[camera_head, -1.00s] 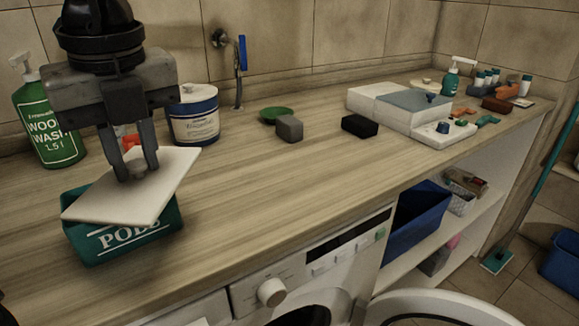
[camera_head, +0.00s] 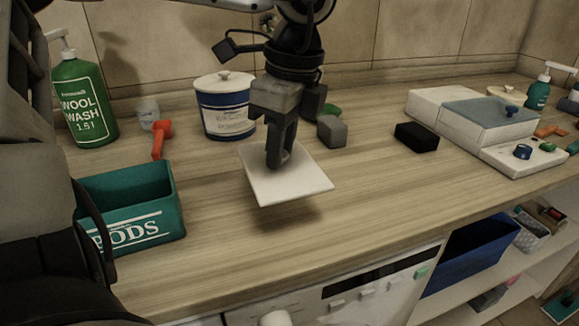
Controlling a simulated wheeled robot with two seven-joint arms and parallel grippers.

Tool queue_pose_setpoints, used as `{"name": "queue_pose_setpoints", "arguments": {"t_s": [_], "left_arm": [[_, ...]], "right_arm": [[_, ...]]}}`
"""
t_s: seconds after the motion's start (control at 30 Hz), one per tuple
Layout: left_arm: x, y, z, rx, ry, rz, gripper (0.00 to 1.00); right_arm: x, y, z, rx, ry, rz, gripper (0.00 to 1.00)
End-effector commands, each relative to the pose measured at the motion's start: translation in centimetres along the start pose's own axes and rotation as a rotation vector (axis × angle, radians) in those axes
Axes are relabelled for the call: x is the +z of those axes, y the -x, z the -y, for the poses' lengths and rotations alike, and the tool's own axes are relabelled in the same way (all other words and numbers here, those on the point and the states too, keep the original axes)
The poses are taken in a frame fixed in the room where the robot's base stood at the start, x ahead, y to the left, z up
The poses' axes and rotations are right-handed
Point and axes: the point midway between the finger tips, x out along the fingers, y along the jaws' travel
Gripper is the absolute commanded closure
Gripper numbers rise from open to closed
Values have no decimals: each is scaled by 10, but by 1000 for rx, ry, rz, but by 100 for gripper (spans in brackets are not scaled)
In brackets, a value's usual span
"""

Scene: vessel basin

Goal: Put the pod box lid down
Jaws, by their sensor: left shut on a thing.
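The pod box lid (camera_head: 290,183) is a thin white square plate. My left gripper (camera_head: 278,160) is shut on the knob at its middle, which the fingers mostly hide. The lid hangs a little above the wooden counter, slightly tilted, with a shadow beneath it. The teal pod box (camera_head: 150,232) stands open at the left of the lid, with part of its "PODS" lettering hidden behind my dark arm links. My right gripper is not seen.
A green wool wash bottle (camera_head: 84,102), a red-handled item (camera_head: 161,137) and a white-blue tub (camera_head: 225,108) stand behind. A grey block (camera_head: 332,131) and a black block (camera_head: 416,137) lie to the right. The counter (camera_head: 390,190) is clear right of the lid.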

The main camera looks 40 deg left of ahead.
Motion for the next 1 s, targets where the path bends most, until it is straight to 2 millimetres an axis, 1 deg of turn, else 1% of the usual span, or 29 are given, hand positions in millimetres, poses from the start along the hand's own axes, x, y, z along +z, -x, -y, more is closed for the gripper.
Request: {"name": "queue_pose_setpoints", "arguments": {"t_s": [0.03, 0.1, 0.33, 0.5, 0.6, 0.8, 0.97, 1.0], "left_arm": [[-1, -8, 6, 5, 0, 0, 100], [-2, -17, 14, 2, 0, 0, 100], [-4, -33, 28, 1, 0, 0, 100], [-8, -57, 27, 0, -1, 0, 100], [-9, -62, 27, -1, 0, -1, 100], [-9, -62, 27, -3, 1, -1, 100], [-10, -68, 28, -4, 1, 0, 100], [-9, -65, 27, -3, 1, 0, 67]], "right_arm": [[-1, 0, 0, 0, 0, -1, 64], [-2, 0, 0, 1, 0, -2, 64], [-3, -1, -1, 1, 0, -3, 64], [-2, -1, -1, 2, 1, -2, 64], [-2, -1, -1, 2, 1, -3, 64], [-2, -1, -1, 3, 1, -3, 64], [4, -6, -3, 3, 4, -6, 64], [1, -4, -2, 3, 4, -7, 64]]}}
